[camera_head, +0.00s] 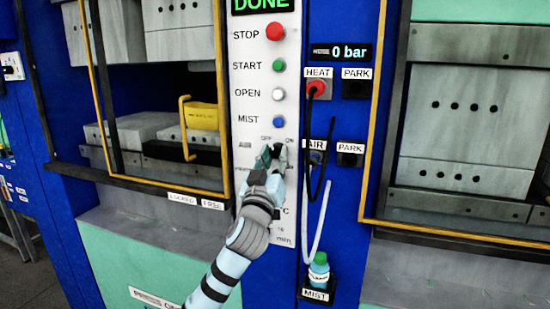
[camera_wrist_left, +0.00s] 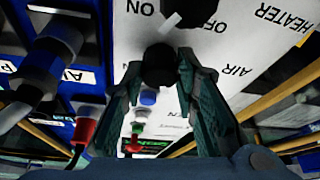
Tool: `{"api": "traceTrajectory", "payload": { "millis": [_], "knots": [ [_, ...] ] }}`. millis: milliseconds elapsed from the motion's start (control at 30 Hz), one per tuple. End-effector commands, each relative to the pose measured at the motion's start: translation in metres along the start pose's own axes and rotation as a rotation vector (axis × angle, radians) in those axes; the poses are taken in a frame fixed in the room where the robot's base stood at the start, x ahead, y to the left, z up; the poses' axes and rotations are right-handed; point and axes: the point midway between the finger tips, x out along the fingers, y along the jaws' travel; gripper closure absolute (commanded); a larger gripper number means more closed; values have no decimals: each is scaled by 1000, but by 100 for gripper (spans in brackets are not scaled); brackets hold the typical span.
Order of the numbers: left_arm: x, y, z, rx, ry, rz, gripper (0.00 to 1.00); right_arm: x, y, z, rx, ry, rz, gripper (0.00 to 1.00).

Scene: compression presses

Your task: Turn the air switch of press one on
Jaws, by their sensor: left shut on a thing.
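My left gripper (camera_head: 270,155) reaches up from the bottom of the head view to the white control panel (camera_head: 285,185). Its fingers are closed on the black knob of the air switch, hiding most of it in that view. In the left wrist view, which is upside down, the knob (camera_wrist_left: 159,65) sits between the fingertips (camera_wrist_left: 160,75). The AIR label (camera_wrist_left: 236,70) is to its right. The knob's pointer is hidden, so I cannot tell its setting. My right gripper is not in view.
Another black knob (camera_wrist_left: 190,12) with a white pointer lies close to my fingers. The STOP button (camera_head: 275,31) and MIST button (camera_head: 279,121) are above. Black hoses (camera_head: 328,150) hang right of the panel, above a small bottle (camera_head: 319,270). Yellow-edged press openings flank the panel.

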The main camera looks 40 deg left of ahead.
Motion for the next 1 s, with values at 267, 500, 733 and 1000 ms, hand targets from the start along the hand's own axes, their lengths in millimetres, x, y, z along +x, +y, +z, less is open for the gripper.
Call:
{"api": "traceTrajectory", "payload": {
  "millis": [267,500,733,1000],
  "knots": [
    [0,-2,0,115,-2,45,100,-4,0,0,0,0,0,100],
    [1,-3,-1,298,-4,121,100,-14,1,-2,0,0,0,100],
    [2,-5,-3,500,-5,205,100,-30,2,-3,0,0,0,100],
    [2,-6,-5,722,-5,298,100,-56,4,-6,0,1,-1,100]
  ]
}}
